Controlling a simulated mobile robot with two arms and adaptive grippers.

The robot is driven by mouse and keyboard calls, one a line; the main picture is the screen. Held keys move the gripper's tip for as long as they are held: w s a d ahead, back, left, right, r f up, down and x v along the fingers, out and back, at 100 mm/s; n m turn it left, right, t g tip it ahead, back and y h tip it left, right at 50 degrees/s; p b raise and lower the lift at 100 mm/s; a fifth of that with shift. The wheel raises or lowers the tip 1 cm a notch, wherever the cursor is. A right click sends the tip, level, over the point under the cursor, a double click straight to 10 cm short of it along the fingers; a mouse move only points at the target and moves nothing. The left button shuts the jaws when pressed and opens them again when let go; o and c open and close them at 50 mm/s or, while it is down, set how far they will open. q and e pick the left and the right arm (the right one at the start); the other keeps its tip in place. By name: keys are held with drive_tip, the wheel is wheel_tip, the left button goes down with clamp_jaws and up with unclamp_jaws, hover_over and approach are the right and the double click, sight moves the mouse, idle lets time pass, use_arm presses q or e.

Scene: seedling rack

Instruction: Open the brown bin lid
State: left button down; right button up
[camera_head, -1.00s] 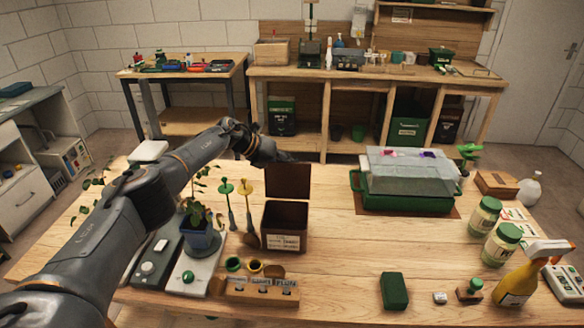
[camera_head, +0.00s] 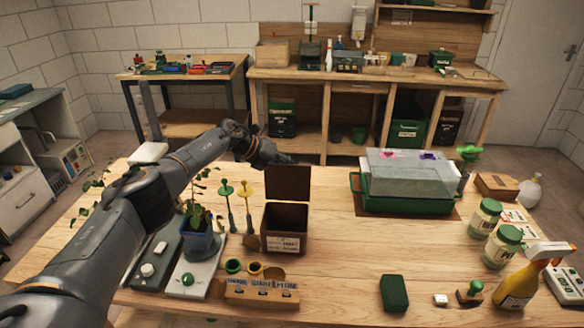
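The brown bin (camera_head: 285,243) stands on the wooden table, left of its middle, with a pale label on its front. Its brown lid (camera_head: 288,182) stands upright at the back edge, and the dark inside of the bin shows. My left arm reaches in from the left, and my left gripper (camera_head: 284,159) is just behind and above the lid's top edge. Its fingers are small and dark here, so I cannot tell whether they are open or whether they touch the lid. My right gripper does not show.
A potted seedling (camera_head: 200,232) stands on a white scale left of the bin. Green and yellow dibbers (camera_head: 227,190) stand between them. A labelled wooden holder (camera_head: 262,288) is in front. A green propagator with clear cover (camera_head: 408,180) is to the right. The table between is clear.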

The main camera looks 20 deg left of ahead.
use_arm(q)
drive_tip(key=shift+w+a+r, duration=0.1)
drive_tip(key=shift+a, duration=0.45)
drive_tip(key=c, duration=1.3)
unclamp_jaws()
drive_tip(key=shift+a, duration=0.1)
drive_tip(key=shift+o, duration=0.8)
drive_tip(key=shift+a, duration=0.15)
drive_tip(key=shift+d, duration=0.3)
drive_tip(key=v, duration=1.2)
drive_tip(key=shift+s, duration=0.2)
drive_tip(key=shift+f, duration=0.25)
